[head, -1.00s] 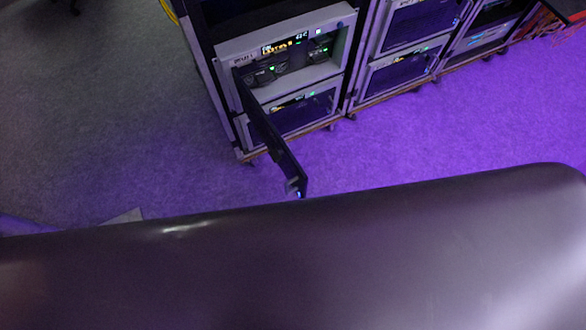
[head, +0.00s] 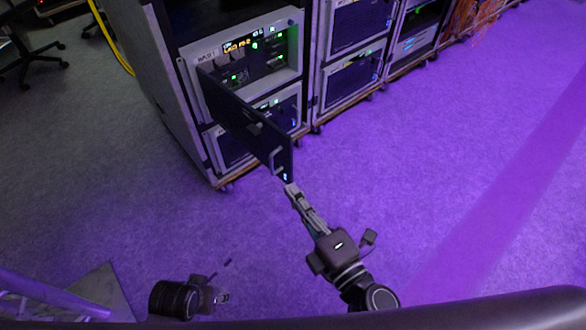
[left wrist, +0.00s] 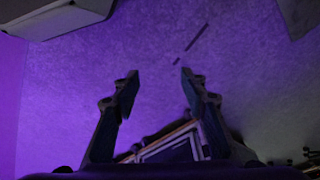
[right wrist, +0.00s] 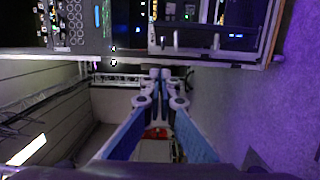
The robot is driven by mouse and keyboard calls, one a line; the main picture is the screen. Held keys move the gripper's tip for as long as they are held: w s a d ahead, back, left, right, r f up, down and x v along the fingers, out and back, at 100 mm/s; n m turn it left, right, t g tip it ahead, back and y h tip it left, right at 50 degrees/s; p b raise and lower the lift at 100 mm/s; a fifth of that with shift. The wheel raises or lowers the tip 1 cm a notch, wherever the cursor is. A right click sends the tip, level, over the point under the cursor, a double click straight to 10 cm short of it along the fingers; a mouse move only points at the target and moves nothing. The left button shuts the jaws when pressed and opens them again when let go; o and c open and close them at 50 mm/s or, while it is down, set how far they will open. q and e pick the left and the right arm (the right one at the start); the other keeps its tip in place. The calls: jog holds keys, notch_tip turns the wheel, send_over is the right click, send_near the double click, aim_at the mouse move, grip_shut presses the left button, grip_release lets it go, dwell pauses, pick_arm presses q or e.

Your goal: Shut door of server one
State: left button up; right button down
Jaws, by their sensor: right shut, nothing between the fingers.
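The door (head: 240,125) of the upper server (head: 285,62) in the nearest rack stands open. It is a dark panel hinged at the left, swung out toward me, with a pale handle (head: 275,160) near its free edge. The lit server front shows behind it. My right gripper (head: 290,187) is shut and empty, its tips just below the door's lower free corner; I cannot tell if they touch. Its closed fingertips show in the right wrist view (right wrist: 160,74). My left gripper (head: 222,297) is low at the left, away from the door, its fingers apart in the left wrist view (left wrist: 160,78).
A lower server (head: 275,108) with a closed front sits beneath. More racks (head: 352,75) on casters stand to the right, with orange cables (head: 470,15) beyond. A yellow cable (head: 108,40) hangs at the rack's left side. The purple-lit floor (head: 430,160) at right is clear.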

aim_at(286, 152)
pick_arm(q)
jog(key=s+f+p, duration=0.3)
jog(key=s+f, duration=0.1)
jog(key=f, duration=0.6)
jog(key=shift+a+f+g, duration=0.2)
jog(key=shift+f+g, duration=0.05)
jog(key=shift+g, duration=0.15)
pick_arm(e)
jog(key=w, duration=0.4)
jog(key=w+a, duration=0.1)
jog(key=w, duration=0.6)
jog(key=shift+w+a, duration=0.2)
jog(key=shift+w, duration=0.15)
